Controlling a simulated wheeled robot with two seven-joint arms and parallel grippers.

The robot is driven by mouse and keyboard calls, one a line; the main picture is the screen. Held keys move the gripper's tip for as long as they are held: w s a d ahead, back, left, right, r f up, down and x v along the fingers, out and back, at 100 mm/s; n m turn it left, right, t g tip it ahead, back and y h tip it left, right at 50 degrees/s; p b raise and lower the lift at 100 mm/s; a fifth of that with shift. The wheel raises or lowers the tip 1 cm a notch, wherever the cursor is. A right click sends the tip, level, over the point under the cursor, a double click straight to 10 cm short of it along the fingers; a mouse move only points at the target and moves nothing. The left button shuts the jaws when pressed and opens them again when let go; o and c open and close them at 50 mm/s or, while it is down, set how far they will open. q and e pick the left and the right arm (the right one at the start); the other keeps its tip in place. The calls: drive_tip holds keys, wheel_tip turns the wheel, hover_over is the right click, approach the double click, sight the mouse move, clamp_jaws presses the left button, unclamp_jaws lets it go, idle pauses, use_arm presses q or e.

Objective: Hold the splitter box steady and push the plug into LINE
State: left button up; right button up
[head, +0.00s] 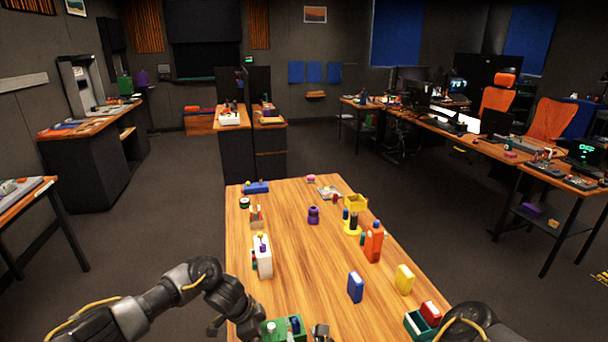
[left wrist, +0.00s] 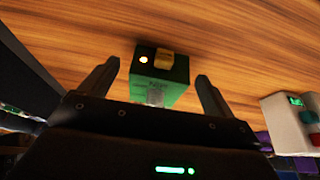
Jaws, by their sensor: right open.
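A green box (head: 268,331), which I take for the splitter box, stands at the near edge of the wooden table, cut by the bottom of the head view. In the left wrist view the green box (left wrist: 172,88) has a dark face with a small light and a yellow block, and a grey piece at its near side. My left gripper (left wrist: 158,72) is open, its fingers on either side of the box with gaps. I cannot make out the plug or the LINE label.
On the wooden table (head: 300,290), a blue block (head: 355,287), a yellow block (head: 404,279) and an orange bottle-like object (head: 374,243) stand to the right. A white box (head: 263,262) stands at the left edge. A green container (head: 418,325) with a red block (head: 430,313) is at near right. The middle is clear.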

use_arm(q)
drive_tip(key=v, duration=1.2)
drive_tip(key=shift+o, duration=1.2)
drive_tip(key=p+v, duration=0.6)
